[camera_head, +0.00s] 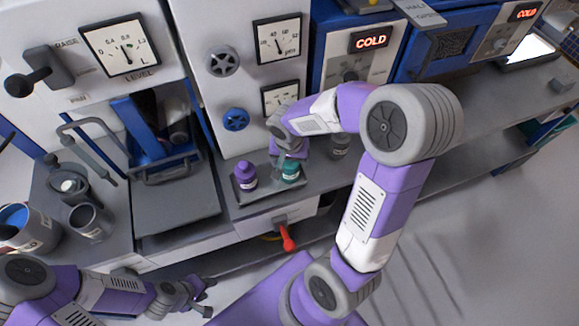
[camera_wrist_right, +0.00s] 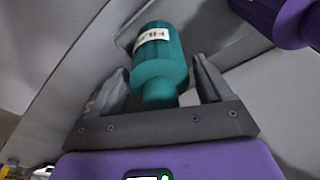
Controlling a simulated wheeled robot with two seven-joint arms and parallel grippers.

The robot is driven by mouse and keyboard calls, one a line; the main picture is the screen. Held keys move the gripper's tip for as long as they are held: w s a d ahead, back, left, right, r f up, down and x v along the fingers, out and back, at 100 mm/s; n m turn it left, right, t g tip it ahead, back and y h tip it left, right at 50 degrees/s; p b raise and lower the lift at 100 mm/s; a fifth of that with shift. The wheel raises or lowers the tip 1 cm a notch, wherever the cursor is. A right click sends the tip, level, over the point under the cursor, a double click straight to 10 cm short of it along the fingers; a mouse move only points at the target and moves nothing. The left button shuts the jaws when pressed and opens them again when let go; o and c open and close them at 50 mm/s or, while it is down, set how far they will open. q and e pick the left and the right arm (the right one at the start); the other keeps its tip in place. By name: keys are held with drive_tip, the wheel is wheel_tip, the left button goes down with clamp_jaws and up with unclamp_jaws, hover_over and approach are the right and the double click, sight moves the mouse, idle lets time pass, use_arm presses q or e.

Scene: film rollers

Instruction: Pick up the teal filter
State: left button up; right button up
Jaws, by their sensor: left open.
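The teal filter (camera_head: 290,172) stands on a small dark tray (camera_head: 262,197) on the counter, to the right of a purple filter (camera_head: 244,175). My right gripper (camera_head: 290,152) is directly at the teal filter's top in the head view. In the right wrist view, the teal filter (camera_wrist_right: 160,62) with a white label lies between the two fingers of my right gripper (camera_wrist_right: 158,80). The fingers are spread, with a gap visible at the left finger. My left gripper (camera_head: 203,292) is open and empty, low in the head view, away from the tray.
A dark bottle (camera_head: 340,146) stands behind my right arm. A red-handled valve (camera_head: 287,238) hangs below the tray. The grey counter plate (camera_head: 178,205) is bare.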

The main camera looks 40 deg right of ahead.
drive_tip(key=c, duration=0.8)
drive_tip(key=shift+o, duration=0.2)
